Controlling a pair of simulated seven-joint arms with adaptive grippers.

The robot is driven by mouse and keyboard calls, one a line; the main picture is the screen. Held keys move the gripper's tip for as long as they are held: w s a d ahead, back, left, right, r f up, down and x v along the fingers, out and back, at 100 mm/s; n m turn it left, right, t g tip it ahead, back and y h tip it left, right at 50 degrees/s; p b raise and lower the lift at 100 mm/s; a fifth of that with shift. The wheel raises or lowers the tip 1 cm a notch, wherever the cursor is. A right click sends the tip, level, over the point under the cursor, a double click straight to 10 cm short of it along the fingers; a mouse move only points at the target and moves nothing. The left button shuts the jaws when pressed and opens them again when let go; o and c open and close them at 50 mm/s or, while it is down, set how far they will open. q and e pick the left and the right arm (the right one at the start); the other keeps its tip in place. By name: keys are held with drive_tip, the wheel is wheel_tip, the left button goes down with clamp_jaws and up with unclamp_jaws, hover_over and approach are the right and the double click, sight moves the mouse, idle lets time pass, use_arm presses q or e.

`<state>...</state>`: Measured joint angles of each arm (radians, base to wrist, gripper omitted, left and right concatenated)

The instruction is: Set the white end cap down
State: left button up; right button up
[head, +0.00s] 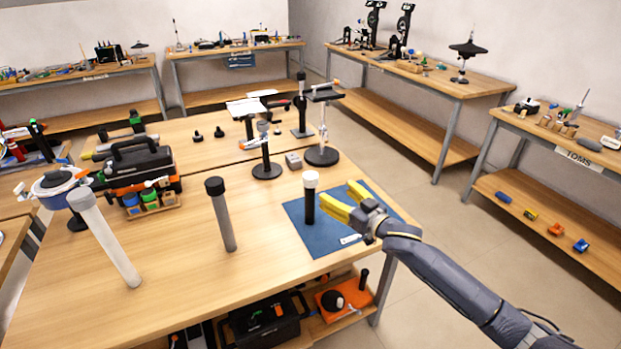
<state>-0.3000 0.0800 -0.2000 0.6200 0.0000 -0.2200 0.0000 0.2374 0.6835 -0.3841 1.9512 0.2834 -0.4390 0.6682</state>
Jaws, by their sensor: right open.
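The white end cap (311,178) sits at the top of a short black post (309,206), which stands upright on a blue mat (300,235) at the right part of the table. My right gripper (338,198) has yellow fingers and comes in from the right. Its fingers are spread, with the tips just right of the black post and below the cap. It holds nothing that I can see. Whether a finger touches the post cannot be told. My left gripper is out of view.
A grey tube with a black cap (226,225) and a leaning white tube with a grey cap (106,240) stand left on the wooden table (180,300). A black toolbox (140,165) and black stands (266,170) are behind. The front middle is clear.

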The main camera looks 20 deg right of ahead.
sight(314, 178)
drive_tip(key=x, duration=1.3)
drive_tip(key=shift+w, duration=0.15)
drive_tip(key=shift+c, duration=0.4)
drive_tip(key=c, duration=1.1)
drive_tip(key=shift+c, duration=0.8)
